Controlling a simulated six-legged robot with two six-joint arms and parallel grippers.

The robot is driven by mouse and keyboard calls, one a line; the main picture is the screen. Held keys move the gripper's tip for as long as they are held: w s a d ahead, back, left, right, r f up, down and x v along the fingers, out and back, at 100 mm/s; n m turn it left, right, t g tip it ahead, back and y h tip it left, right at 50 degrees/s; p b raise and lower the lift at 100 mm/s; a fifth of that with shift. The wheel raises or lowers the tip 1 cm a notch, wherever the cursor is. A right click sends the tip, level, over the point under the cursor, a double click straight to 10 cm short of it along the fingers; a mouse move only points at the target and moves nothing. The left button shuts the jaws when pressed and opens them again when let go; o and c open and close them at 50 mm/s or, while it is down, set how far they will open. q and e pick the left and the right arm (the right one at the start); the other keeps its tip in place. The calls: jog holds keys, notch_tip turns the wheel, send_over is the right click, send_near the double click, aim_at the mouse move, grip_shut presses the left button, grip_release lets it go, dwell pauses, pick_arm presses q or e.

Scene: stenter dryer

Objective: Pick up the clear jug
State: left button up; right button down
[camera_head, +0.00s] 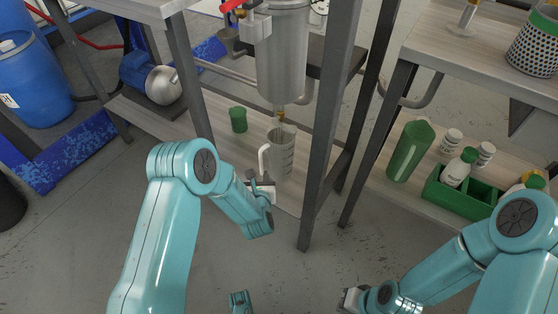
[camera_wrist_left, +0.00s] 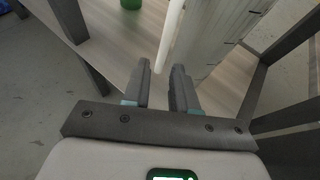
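The clear jug (camera_head: 281,157) stands upright on the lower wooden shelf of the metal stand, its pale handle facing left. It also shows in the left wrist view (camera_wrist_left: 218,32), with the handle (camera_wrist_left: 172,38) running down toward my fingers. My left gripper (camera_head: 262,184) is just in front of the handle, low beside the jug. In the left wrist view its two fingers (camera_wrist_left: 161,82) are apart, with the handle's lower part in line with the gap. Contact cannot be made out. My right gripper (camera_head: 350,299) is at the bottom, partly hidden, away from the jug.
A steel vessel (camera_head: 283,55) with a spout hangs right above the jug. A green cup (camera_head: 238,119) stands behind left on the shelf. A dark stand leg (camera_head: 325,135) rises right of the jug. A green crate (camera_head: 463,192) with bottles is on the right shelf.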

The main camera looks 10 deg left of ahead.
aim_at(261, 168)
pick_arm(q)
jog(key=shift+x, duration=0.85)
jog(key=b+x, duration=0.1)
jog(key=x, duration=0.1)
jog(key=b+x, duration=0.1)
jog(key=x, duration=0.1)
jog(key=shift+w+f, duration=0.3)
jog(key=shift+f, duration=0.1)
jog(key=shift+w, duration=0.2)
jog(key=shift+r, duration=0.1)
grip_shut()
